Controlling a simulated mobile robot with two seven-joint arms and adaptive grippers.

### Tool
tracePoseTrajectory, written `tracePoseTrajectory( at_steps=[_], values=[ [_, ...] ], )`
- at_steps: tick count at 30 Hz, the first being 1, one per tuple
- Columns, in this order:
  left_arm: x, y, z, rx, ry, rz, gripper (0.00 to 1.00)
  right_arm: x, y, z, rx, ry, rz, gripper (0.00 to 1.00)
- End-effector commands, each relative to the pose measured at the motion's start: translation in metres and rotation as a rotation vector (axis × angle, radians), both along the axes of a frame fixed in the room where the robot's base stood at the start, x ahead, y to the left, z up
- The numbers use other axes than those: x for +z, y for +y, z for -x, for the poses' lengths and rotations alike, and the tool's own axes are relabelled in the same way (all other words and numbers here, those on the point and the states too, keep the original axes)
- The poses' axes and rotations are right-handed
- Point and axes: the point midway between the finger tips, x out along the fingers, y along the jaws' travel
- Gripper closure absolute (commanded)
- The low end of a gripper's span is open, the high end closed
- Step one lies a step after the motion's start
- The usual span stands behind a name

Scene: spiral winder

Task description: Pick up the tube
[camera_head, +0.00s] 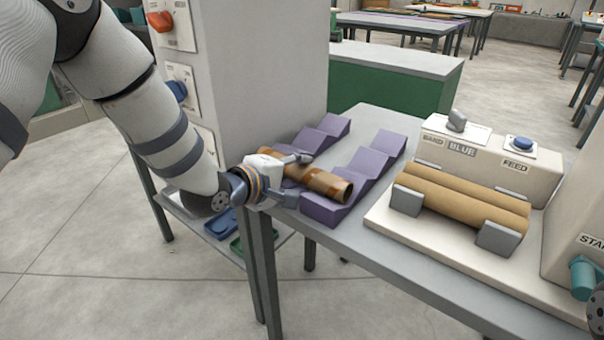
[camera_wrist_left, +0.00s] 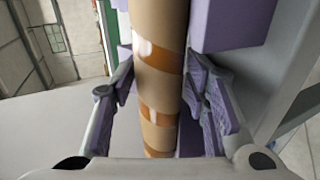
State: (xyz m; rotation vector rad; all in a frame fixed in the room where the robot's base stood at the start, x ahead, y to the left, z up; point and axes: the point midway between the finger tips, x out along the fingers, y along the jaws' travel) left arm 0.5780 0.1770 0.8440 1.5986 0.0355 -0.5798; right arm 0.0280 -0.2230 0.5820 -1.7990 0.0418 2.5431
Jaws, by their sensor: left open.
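The brown cardboard tube (camera_head: 322,182) with a darker orange-brown spiral band lies on the purple stepped rack (camera_head: 330,206) at the table's left end. My left gripper (camera_head: 300,175) comes in from the left at the tube's near part. In the left wrist view the tube (camera_wrist_left: 159,75) runs between the two open fingers of the left gripper (camera_wrist_left: 160,110), one on each side. A gap shows at the left finger; whether the right finger touches the tube I cannot tell. My right gripper does not show clearly in the head view.
A white winder with two brown rollers (camera_head: 470,193), a blue FEED button (camera_head: 522,143) and a grey knob (camera_head: 457,121) stands to the right on the grey table (camera_head: 385,119). A tall grey cabinet (camera_head: 262,70) rises behind the left gripper. Trays lie on a lower shelf.

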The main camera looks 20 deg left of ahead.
Motion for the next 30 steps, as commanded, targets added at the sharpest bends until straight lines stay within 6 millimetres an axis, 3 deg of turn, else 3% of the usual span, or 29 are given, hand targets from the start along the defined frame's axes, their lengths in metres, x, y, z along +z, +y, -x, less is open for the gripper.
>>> tracePoseTrajectory(
  at_steps=[3,7,8,17,24,30],
  values=[
    [0.002,0.0,0.0,0.0,-0.001,-0.001,0.6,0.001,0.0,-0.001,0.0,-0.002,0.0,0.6],
    [0.002,0.0,0.0,0.0,-0.001,-0.001,0.9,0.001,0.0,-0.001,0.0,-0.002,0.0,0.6],
    [0.002,0.0,0.0,0.0,-0.001,-0.001,0.92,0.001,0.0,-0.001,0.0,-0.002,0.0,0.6],
    [0.01,0.001,0.0,0.0,-0.005,0.0,0.92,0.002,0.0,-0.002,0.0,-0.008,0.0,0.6],
    [0.075,0.001,0.0,0.002,-0.014,0.001,0.92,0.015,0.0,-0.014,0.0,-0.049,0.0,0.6],
    [0.1,0.001,0.001,-0.002,-0.007,0.0,0.92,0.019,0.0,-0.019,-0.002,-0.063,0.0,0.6]
  ],
)
